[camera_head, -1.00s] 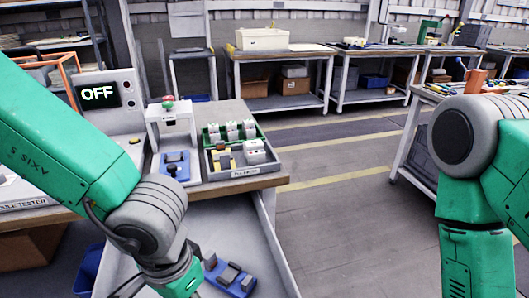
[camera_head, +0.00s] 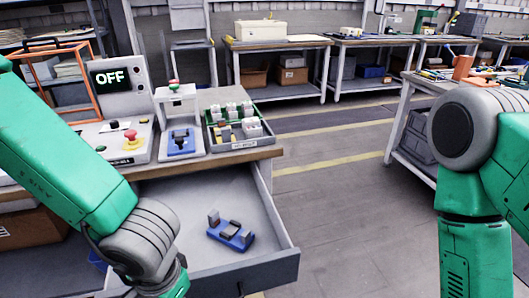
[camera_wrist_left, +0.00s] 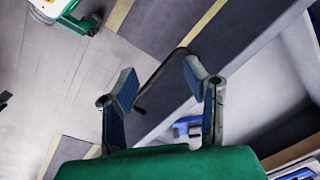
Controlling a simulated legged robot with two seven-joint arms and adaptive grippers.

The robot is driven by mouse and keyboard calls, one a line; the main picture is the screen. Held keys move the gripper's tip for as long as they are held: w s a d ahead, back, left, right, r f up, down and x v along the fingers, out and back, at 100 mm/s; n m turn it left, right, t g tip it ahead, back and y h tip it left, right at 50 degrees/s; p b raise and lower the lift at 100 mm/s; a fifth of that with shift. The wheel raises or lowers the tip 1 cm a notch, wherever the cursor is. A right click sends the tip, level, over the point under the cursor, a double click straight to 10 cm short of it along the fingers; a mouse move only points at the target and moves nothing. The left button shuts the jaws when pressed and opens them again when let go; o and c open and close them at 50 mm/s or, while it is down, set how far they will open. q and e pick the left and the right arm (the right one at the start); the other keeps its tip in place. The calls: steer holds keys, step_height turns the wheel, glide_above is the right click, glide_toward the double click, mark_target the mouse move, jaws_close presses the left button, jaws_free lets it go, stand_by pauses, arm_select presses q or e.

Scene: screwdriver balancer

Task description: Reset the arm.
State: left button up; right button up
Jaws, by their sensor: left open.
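My left arm (camera_head: 80,165) comes in from the left in the head view, with its gripper hidden below the frame. In the left wrist view my left gripper (camera_wrist_left: 160,83) is open. The dark bar handle (camera_wrist_left: 160,80) of the drawer shows between its fingers; I cannot tell whether they touch it. The drawer (camera_head: 275,268) under the bench is pulled open. A blue fixture with grey blocks (camera_head: 231,235) lies inside it and partly shows in the wrist view (camera_wrist_left: 187,125). My right arm (camera_head: 475,190) is at the right, its gripper out of view.
On the bench stand a tester with an "OFF" display (camera_head: 110,77) and red button (camera_head: 133,140), a small press (camera_head: 176,93) over a blue fixture (camera_head: 181,142), and a parts tray (camera_head: 238,147). The floor (camera_head: 340,215) right of the drawer is clear.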

arm_select(q)
steer(key=s+a+f+n+t, duration=0.1)
steer(key=s+a+f+n, duration=0.1)
steer(key=a+f, duration=0.65)
steer(key=s+a+f+n, duration=0.1)
steer(key=s+a+f, duration=0.1)
steer(key=s+f, duration=0.2)
steer(key=s+a+f+n+g, duration=0.1)
steer(key=s+a+f, duration=0.2)
steer(key=s, duration=0.3)
steer(key=shift+s+f+h, duration=0.25)
steer(key=shift+f+h, duration=0.15)
steer(key=shift+f, duration=0.3)
arm_select(e)
steer(key=shift+s+a+r, duration=0.1)
steer(key=shift+a+r, duration=0.2)
steer(key=shift+a, duration=0.4)
arm_select(q)
steer(key=shift+d, duration=0.1)
steer(key=shift+w+d+r, duration=0.1)
steer(key=shift+d, duration=0.2)
arm_select(e)
steer(key=shift+d+f, duration=0.15)
steer(key=shift+d, duration=0.25)
arm_select(q)
steer(key=shift+a, duration=0.3)
arm_select(e)
steer(key=shift+a, duration=0.3)
arm_select(q)
steer(key=shift+c, duration=0.4)
